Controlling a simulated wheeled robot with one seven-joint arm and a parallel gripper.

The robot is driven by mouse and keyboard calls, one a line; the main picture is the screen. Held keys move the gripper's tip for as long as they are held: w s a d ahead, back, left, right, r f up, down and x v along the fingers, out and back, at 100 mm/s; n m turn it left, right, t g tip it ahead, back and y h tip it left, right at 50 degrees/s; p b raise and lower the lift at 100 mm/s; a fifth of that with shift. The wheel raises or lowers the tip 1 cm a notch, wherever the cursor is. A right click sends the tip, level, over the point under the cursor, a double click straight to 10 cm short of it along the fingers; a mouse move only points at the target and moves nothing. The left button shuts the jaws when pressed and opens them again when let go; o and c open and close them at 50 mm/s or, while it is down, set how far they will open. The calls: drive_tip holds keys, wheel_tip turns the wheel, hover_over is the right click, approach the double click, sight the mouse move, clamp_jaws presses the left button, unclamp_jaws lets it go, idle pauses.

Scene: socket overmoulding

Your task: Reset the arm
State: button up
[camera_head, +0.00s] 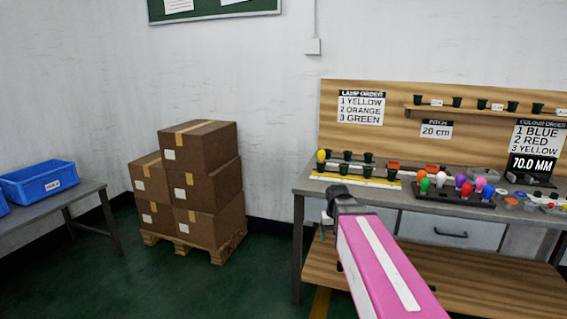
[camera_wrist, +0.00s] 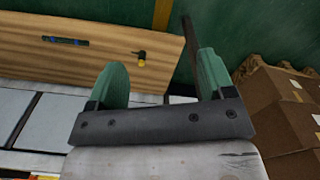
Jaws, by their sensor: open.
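My arm, with a pink link, reaches up from the bottom of the head view toward the bench's left end. My gripper shows in the wrist view (camera_wrist: 160,85) as two green fingers standing wide apart on a dark bar. Nothing is between the fingers. The grey workbench (camera_head: 310,186) stands at the right, behind my arm. A wooden lower shelf (camera_head: 480,283) runs under it and also shows in the wrist view.
Stacked cardboard boxes (camera_head: 205,160) on a pallet (camera_head: 215,247) stand left of the bench. Coloured lamps (camera_head: 461,182) stand on a black rack. A yellow lamp (camera_head: 321,156) and dark sockets are at the bench's left. A blue bin (camera_head: 40,184) sits on the left table. Floor between is clear.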

drive_tip(key=s+f, duration=1)
drive_tip(key=f, duration=0.1)
drive_tip(key=shift+s+f+m, duration=0.25)
drive_tip(key=shift+f+m, duration=0.1)
drive_tip(key=shift+m, duration=0.05)
